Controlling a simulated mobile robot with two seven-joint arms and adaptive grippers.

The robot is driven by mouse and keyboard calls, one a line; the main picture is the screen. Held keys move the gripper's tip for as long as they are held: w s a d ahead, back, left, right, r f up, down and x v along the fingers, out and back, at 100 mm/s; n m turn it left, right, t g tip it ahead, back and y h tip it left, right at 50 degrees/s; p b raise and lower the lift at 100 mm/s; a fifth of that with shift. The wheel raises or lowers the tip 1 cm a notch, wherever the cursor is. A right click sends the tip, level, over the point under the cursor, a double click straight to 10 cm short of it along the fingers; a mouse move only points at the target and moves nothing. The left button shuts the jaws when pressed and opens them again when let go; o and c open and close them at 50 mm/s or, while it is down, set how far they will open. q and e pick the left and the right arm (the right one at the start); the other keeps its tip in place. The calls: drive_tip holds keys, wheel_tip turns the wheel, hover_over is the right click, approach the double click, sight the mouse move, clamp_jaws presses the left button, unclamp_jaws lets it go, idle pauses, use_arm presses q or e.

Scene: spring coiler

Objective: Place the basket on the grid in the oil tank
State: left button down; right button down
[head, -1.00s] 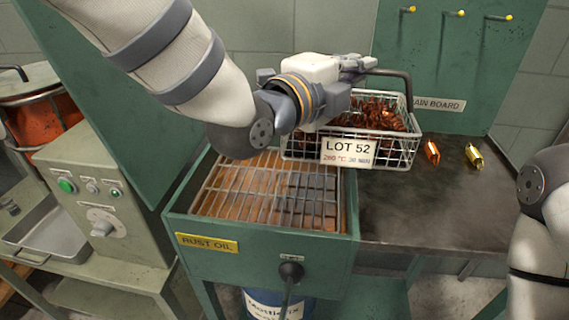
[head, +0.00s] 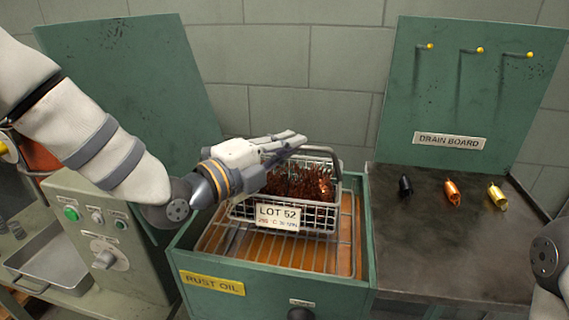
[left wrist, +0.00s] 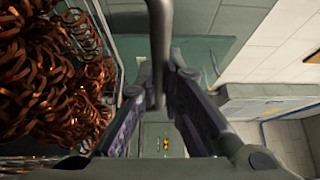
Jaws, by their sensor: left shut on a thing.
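The wire basket (head: 328,214) is full of copper-coloured springs (head: 296,184) and carries a LOT 52 tag (head: 278,217). It is over the grid (head: 316,256) in the green oil tank marked RUST OIL (head: 345,298). I cannot tell whether its bottom touches the grid. My left gripper (head: 290,142) is shut on the basket's dark handle (head: 325,152). In the left wrist view the handle (left wrist: 160,45) runs between the fingers, with the springs (left wrist: 50,80) at left. My right gripper is out of view; only part of my right arm shows at the right edge.
The raised green lid (head: 130,90) stands behind the tank at left. To the right, the dark drain table (head: 440,245) holds black, orange and yellow small pieces (head: 452,192) below the hooked drain board (head: 470,90). A control box (head: 100,230) and metal tray (head: 60,260) are at left.

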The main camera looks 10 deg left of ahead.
sight(284, 178)
use_arm(q)
drive_tip(key=shift+a+f, duration=0.2)
drive_tip(key=shift+a, duration=0.05)
wheel_tip(284, 178, down, 3)
drive_tip(key=shift+w+a+f+b, duration=0.1)
drive_tip(key=shift+f+b, duration=0.05)
drive_tip(key=shift+b, duration=0.2)
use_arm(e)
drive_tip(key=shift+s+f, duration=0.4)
use_arm(q)
drive_tip(key=c, duration=1.7)
unclamp_jaws()
drive_tip(key=shift+f, duration=0.1)
